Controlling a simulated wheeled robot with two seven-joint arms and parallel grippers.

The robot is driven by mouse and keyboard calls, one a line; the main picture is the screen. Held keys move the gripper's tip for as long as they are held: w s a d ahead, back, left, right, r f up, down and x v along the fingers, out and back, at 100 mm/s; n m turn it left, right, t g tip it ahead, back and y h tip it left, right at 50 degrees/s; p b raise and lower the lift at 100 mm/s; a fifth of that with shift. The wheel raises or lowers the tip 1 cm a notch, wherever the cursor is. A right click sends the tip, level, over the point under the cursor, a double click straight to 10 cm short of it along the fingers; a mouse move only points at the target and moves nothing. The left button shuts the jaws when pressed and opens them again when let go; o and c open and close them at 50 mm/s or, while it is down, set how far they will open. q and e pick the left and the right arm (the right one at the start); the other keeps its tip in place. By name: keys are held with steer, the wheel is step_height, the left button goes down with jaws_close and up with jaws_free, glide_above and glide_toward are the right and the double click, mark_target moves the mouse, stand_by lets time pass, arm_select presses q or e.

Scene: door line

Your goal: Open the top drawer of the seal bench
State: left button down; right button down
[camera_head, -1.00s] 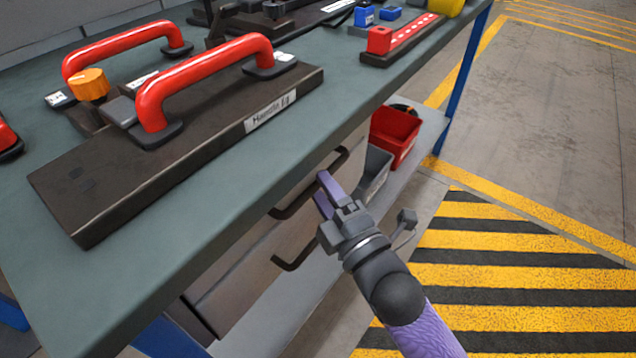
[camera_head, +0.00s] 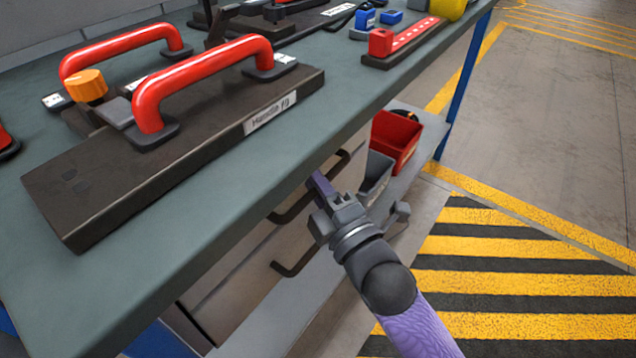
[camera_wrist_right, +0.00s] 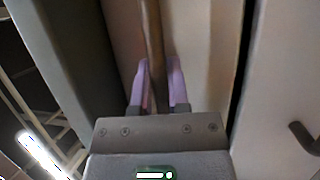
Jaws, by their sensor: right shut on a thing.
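The seal bench (camera_head: 180,245) has a grey-green top and drawers below its front edge. The top drawer's dark bar handle (camera_head: 286,215) lies under the edge, partly hidden by my right gripper (camera_head: 320,186). In the right wrist view the handle bar (camera_wrist_right: 154,40) runs between the two purple fingers of the gripper (camera_wrist_right: 160,80), which is shut on it. The top drawer front (camera_wrist_right: 195,40) is behind the bar; I see no clear opening of the drawer. My left gripper is not in view.
A lower drawer handle (camera_head: 292,264) sits below. A red bin (camera_head: 396,138) and a grey bin (camera_head: 375,175) stand on the lower shelf to the right. A dark block with a red handle (camera_head: 200,85) lies on the bench top. The striped floor (camera_head: 510,270) is clear.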

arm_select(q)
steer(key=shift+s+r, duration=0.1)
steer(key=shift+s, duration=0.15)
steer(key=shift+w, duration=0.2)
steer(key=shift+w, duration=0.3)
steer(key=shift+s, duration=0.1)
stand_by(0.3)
